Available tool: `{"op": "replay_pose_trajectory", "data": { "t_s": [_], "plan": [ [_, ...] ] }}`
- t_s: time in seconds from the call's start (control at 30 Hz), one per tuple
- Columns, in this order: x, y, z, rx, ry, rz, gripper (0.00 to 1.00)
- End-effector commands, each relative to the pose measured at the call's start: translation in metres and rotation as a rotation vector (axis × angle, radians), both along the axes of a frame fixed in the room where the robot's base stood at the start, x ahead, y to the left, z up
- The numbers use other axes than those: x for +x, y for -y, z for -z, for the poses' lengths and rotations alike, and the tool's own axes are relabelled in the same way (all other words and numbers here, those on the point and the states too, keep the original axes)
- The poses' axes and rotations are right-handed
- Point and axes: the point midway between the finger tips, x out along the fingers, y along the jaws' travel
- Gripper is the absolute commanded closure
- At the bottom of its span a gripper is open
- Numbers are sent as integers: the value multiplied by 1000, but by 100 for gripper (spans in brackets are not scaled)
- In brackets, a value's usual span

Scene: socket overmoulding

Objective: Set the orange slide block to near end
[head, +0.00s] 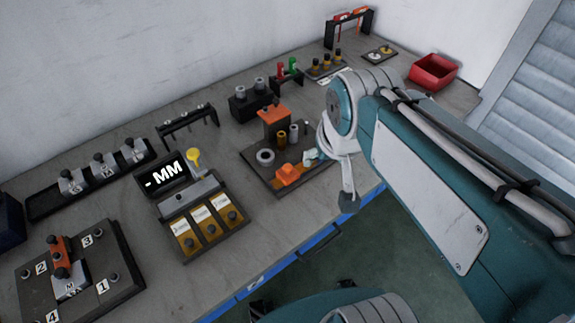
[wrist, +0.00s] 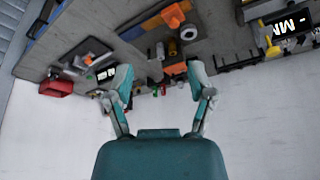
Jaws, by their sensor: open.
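An orange block (head: 288,175) sits low at the front of a dark base plate (head: 256,172) in the middle of the bench. A second orange block (head: 272,114) tops an upright at the back of the same plate. I cannot tell for sure which is the slide block. Both orange blocks show in the wrist view, the low one (wrist: 173,15) at the top and the other (wrist: 175,69) near a finger. My gripper (wrist: 161,75) is open and empty, its fingers wide apart.
A grey ring (head: 265,156) and small cylinders share the plate. A display unit (head: 163,174) and a numbered fixture (head: 60,270) stand left. A red bin (head: 433,71) and small racks stand at the back.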

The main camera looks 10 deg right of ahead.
Motion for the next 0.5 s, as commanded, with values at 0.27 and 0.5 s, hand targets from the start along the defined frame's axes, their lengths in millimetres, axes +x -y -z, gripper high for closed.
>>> {"op": "replay_pose_trajectory", "data": {
  "t_s": [0.27,0.5],
  "plan": [
    [68,-10,23,35,-161,101,30],
    [123,-21,63,47,-289,196,30]
  ]
}}
